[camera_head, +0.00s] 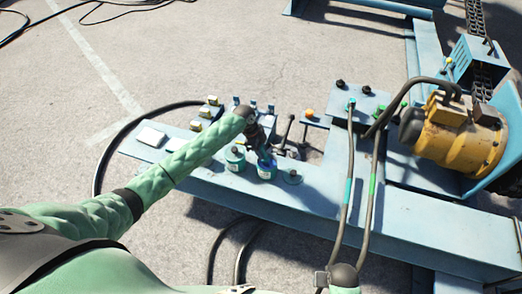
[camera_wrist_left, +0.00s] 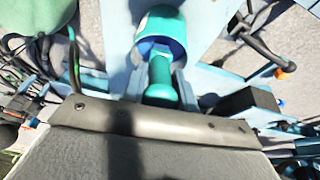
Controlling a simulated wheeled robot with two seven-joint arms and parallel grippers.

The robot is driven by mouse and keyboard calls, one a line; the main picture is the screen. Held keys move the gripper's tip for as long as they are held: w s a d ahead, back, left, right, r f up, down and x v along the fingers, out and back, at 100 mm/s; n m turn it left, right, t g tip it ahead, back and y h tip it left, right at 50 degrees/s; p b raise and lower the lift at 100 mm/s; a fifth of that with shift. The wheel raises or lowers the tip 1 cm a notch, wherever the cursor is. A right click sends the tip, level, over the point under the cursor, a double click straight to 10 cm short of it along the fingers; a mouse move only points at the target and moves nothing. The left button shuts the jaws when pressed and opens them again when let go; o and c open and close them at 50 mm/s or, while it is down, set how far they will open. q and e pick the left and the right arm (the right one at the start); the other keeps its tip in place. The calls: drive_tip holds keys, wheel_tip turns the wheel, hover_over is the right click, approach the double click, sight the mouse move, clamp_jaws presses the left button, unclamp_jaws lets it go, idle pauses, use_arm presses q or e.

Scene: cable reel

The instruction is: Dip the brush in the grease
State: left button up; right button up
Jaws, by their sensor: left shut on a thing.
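My left gripper (camera_head: 262,152) is over the blue bench, shut on the teal brush handle (camera_wrist_left: 160,78), which shows between its fingers in the left wrist view. A blue pot (camera_head: 266,170) stands on the bench directly under the gripper. The pot also shows in the left wrist view (camera_wrist_left: 162,25), with the brush's far end at its mouth. The bristles and grease are hidden, so I cannot tell how deep the brush sits. My right gripper is out of view.
A yellow motor (camera_head: 458,137) sits at the right, with hoses (camera_head: 370,200) running down across the frame.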

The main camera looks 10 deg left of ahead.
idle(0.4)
use_arm(q)
drive_tip(key=shift+r+p, duration=2.75)
drive_tip(key=shift+r, duration=0.7)
